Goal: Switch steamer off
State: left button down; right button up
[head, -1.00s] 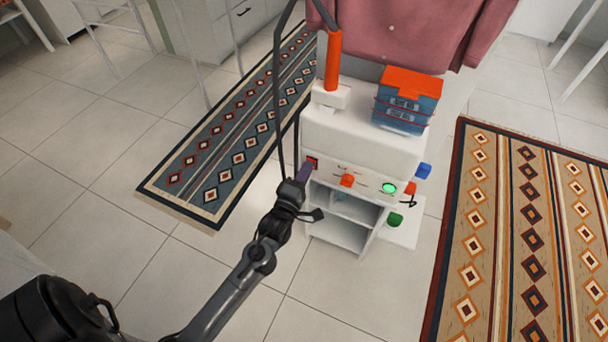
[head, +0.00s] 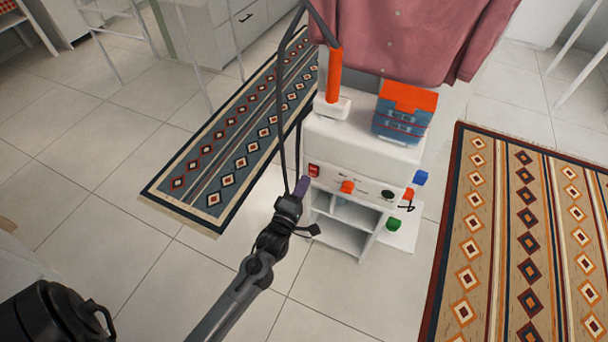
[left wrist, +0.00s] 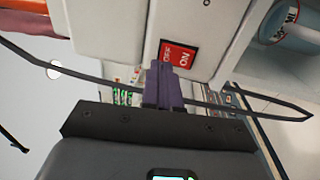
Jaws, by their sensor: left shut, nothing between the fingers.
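The white steamer (head: 350,150) stands on the tiled floor with an orange handle (head: 333,78) upright on its top. Its red switch (head: 314,170) is at the left end of the front panel. In the left wrist view the red switch (left wrist: 178,53) carries the words OFF and ON. A round indicator (head: 387,195) on the panel is dark. My left gripper (head: 303,187) has purple fingers, shut and empty, just below and in front of the switch. In the left wrist view the fingertips (left wrist: 164,72) overlap its lower edge; I cannot tell whether they touch. My right gripper is not in view.
An orange knob (head: 348,187) sits mid-panel, with blue and green parts at the right side. A blue box with an orange top (head: 404,112) rests on the steamer. A pink garment (head: 400,35) hangs above. Patterned rugs lie left and right (head: 530,240).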

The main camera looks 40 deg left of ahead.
pick_arm(q)
jog(key=r+p+v, duration=0.2)
jog(key=p+v, duration=0.1)
jog(key=v, duration=0.7)
jog(key=shift+s, duration=0.25)
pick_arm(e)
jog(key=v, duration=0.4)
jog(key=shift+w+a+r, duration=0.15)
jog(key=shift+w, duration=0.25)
pick_arm(q)
jog(key=shift+w+r, duration=0.1)
jog(key=shift+r, duration=0.1)
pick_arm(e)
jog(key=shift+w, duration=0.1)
